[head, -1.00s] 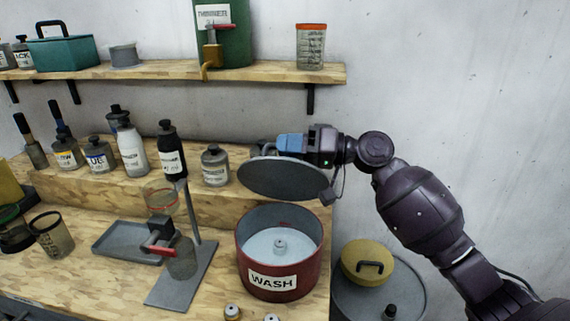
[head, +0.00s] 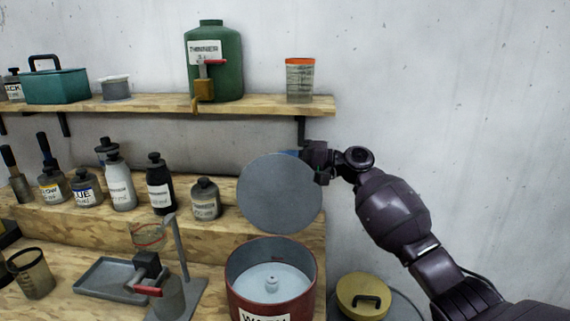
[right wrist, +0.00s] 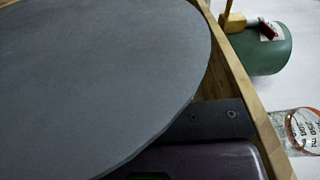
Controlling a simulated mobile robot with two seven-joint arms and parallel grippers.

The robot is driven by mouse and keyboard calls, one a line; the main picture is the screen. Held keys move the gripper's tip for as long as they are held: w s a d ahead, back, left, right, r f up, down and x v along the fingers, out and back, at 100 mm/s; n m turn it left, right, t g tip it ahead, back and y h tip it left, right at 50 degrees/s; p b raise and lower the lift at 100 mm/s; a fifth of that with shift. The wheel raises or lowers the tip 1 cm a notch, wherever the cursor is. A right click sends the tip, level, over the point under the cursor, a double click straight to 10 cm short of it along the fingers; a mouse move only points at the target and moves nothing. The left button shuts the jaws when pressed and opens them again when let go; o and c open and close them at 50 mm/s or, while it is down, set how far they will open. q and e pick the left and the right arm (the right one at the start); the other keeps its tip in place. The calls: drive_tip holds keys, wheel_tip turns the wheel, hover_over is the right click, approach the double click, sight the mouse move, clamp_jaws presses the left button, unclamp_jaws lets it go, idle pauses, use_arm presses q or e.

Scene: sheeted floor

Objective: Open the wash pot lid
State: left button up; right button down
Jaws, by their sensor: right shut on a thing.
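The red wash pot (head: 270,285) stands uncovered on the bench, with pale liquid and a small knob-like piece inside. Its grey round lid (head: 280,195) is in the air above and behind the pot, tilted with its flat face toward the head camera. My right gripper (head: 297,154) is shut on the lid at its upper edge, and the lid hides most of the fingers. In the right wrist view the lid (right wrist: 90,80) fills the left side. My left gripper is not in view.
Several bottles stand on the wooden step behind, including a grey one (head: 206,200) left of the lid. The shelf above holds a green container (head: 214,60) and an orange-lidded jar (head: 300,80). A metal stand (head: 178,255) is left of the pot. A yellow lid (head: 362,297) is at lower right.

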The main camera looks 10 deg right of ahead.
drive_tip(key=shift+w+f, duration=0.1)
drive_tip(key=shift+f, duration=0.2)
drive_tip(key=c, duration=1.1)
unclamp_jaws()
drive_tip(key=shift+d, duration=0.1)
drive_tip(key=shift+r, duration=0.1)
drive_tip(key=b+v, duration=0.1)
drive_tip(key=v, duration=0.9)
drive_tip(key=shift+d, duration=0.35)
